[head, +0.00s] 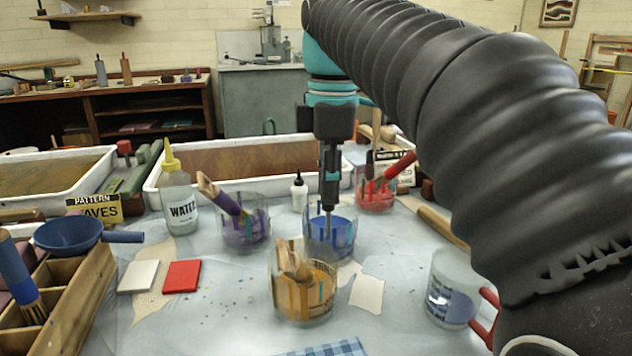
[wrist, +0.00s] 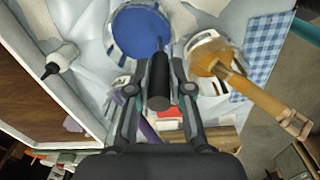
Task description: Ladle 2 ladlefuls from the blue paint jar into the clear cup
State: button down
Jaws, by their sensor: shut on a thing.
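The blue paint jar (head: 345,238) is a clear jar of blue paint in the middle of the table; its round mouth shows in the wrist view (wrist: 142,30). My gripper (head: 330,172) is above this jar, pointing down, shut on the dark handle of a ladle (wrist: 158,90). The ladle's thin shaft reaches down into the jar; its bowl is hidden. A clear cup (head: 452,283) with a red handle stands upright at the right, apart from my gripper. Blue shows on its lower part; I cannot tell whether this is marking or paint.
The orange jar (head: 305,295) with a brush stands just in front of the blue jar. The purple jar (head: 240,232) is left, the red jar (head: 375,195) behind right. A small white bottle (head: 299,192) stands behind. Table between blue jar and cup is mostly clear.

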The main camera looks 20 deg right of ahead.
jog(key=shift+r, duration=0.15)
jog(key=shift+r+p, duration=2.6)
jog(key=shift+p, duration=0.2)
jog(key=shift+r, duration=2.6)
jog(key=shift+a, duration=0.1)
